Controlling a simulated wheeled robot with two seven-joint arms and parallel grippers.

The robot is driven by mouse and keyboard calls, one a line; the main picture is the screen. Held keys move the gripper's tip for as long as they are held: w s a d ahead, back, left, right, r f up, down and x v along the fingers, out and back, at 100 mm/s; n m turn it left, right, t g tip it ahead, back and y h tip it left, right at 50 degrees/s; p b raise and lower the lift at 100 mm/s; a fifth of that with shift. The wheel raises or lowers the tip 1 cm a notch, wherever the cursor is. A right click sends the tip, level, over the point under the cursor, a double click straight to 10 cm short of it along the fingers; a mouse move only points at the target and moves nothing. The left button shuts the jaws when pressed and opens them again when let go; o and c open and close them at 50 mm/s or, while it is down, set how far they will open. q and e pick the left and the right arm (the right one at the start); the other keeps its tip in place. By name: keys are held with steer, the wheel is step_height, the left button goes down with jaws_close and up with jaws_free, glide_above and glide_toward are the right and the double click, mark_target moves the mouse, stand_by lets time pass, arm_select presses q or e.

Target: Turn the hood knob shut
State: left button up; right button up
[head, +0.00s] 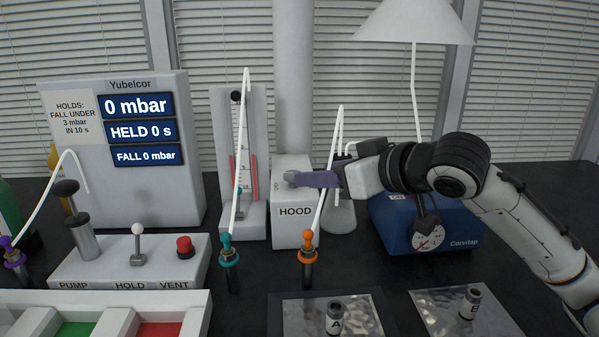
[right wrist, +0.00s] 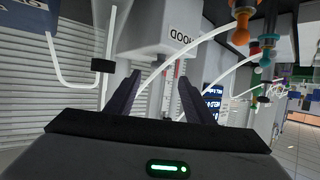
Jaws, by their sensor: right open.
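The white hood box (head: 295,226), labelled HOOD, stands in the middle of the bench. A small grey knob (head: 291,177) shows at its top, partly covered by my right gripper's fingers. My right gripper (head: 303,179) reaches in from the right, level above the box, with its fingertips at the knob. In the right wrist view the two dark fingers (right wrist: 160,85) stand apart, and the HOOD box (right wrist: 160,35) appears upside down beyond them. I cannot tell whether the fingers touch the knob. Its pointer direction is hidden. My left gripper is out of view.
A gauge column (head: 257,150) stands left of the hood box, and a flask (head: 340,217) and blue Corvilap unit (head: 440,228) stand right. Teal (head: 228,250) and orange (head: 307,248) tube connectors stand in front. The Yubelcor display (head: 140,105) reads 0 mbar.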

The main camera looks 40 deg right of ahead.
mark_target(301, 191)
steer(key=x, duration=0.6)
steer(key=shift+w+f+p, duration=0.1)
steer(key=shift+w+p, duration=0.2)
steer(key=shift+w, duration=0.05)
steer(key=shift+c, duration=0.2)
steer(key=c, duration=1)
